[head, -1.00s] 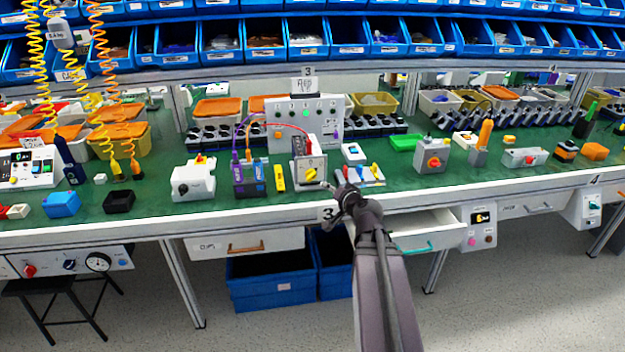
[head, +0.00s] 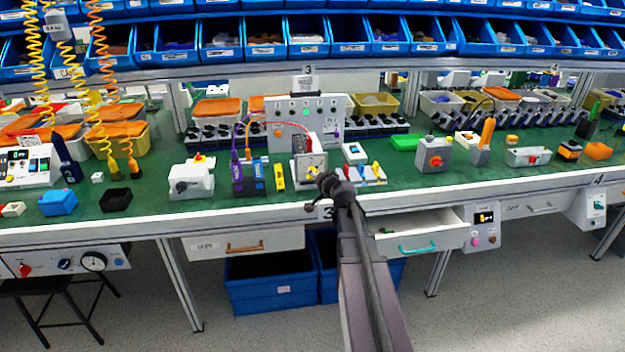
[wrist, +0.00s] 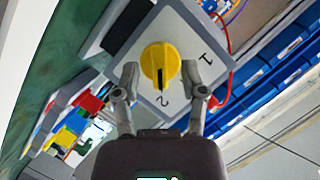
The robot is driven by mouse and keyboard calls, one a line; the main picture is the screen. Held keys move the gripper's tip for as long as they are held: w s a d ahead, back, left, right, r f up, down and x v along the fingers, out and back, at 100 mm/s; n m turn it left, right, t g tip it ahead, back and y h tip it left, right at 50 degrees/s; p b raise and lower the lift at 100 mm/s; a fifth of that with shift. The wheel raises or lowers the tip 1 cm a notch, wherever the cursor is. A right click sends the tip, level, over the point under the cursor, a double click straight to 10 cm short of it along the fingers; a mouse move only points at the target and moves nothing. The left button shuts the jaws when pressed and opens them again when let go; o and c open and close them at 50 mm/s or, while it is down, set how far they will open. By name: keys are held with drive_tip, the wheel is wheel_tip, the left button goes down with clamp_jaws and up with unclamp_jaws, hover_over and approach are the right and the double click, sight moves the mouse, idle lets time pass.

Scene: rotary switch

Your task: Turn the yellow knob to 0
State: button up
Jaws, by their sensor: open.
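The yellow knob (wrist: 160,62) is round with a raised grip and sits on a light grey square plate (wrist: 196,38). A dark mark on the knob faces the printed 2. A 1 is printed on another side; I cannot see a 0. In the wrist view my gripper (wrist: 160,73) is open, with one finger on each side of the knob's near part. I cannot tell whether either finger touches it. In the head view the switch box (head: 311,160) stands near the bench's front edge, with my gripper (head: 322,184) just in front, partly covering it.
A multimeter-like block with cables (head: 250,178) and a yellow block (head: 280,178) stand left of the switch box. A white board with small coloured levers (head: 368,174) lies to the right. An open drawer (head: 425,232) sticks out below the bench.

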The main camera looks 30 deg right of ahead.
drive_tip(key=shift+w, duration=0.3)
clamp_jaws()
idle(0.5)
drive_tip(key=shift+a+r+n+g+h+p, duration=0.15)
drive_tip(key=shift+n+g+h+p, duration=0.25)
drive_tip(key=shift+n+h+p, duration=0.7)
drive_tip(key=shift+n+g+h, duration=0.4)
drive_tip(key=shift+n+h, duration=0.3)
drive_tip(key=shift+n, duration=1.2)
drive_tip(key=shift+w, duration=0.1)
